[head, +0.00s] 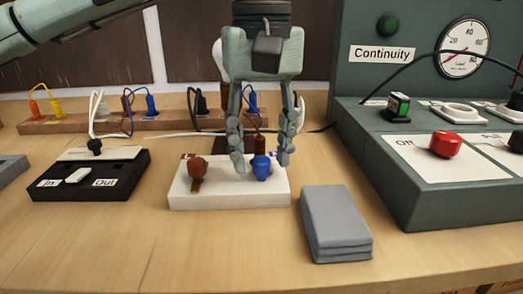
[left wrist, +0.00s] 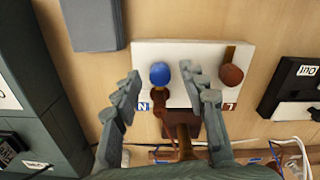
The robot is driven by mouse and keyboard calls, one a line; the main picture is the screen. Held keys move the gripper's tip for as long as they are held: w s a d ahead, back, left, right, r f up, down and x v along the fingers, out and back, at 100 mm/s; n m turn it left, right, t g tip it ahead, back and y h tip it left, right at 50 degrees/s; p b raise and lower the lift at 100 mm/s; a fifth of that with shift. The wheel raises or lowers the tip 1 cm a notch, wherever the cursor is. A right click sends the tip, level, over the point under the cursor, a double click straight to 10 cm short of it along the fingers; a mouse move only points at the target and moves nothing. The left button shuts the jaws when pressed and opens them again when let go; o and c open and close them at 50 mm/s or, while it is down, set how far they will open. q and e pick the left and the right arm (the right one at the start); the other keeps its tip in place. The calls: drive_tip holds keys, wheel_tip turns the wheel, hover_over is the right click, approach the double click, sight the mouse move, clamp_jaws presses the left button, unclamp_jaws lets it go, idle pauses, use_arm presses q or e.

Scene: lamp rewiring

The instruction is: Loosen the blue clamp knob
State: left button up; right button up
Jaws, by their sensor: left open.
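The blue clamp knob (head: 261,168) stands on the right part of a white terminal block (head: 225,199). A brown knob (head: 197,168) stands on its left part. My left gripper (head: 262,160) points down over the block, its open fingers on either side of the blue knob. In the left wrist view, the blue knob (left wrist: 160,73) lies between the fingertips of my left gripper (left wrist: 161,75), with gaps on both sides. The brown knob (left wrist: 231,75) is outside the fingers. My right gripper is not in view.
A stack of grey pads (head: 336,225) lies right of the block. A black switch box (head: 88,178) is at left. A green test console (head: 430,200) with a red knob (head: 445,144) fills the right. A wooden rail (head: 70,126) with coloured plugs runs behind.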

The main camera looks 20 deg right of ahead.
use_arm(q)
drive_tip(key=shift+f, duration=0.3)
clamp_jaws()
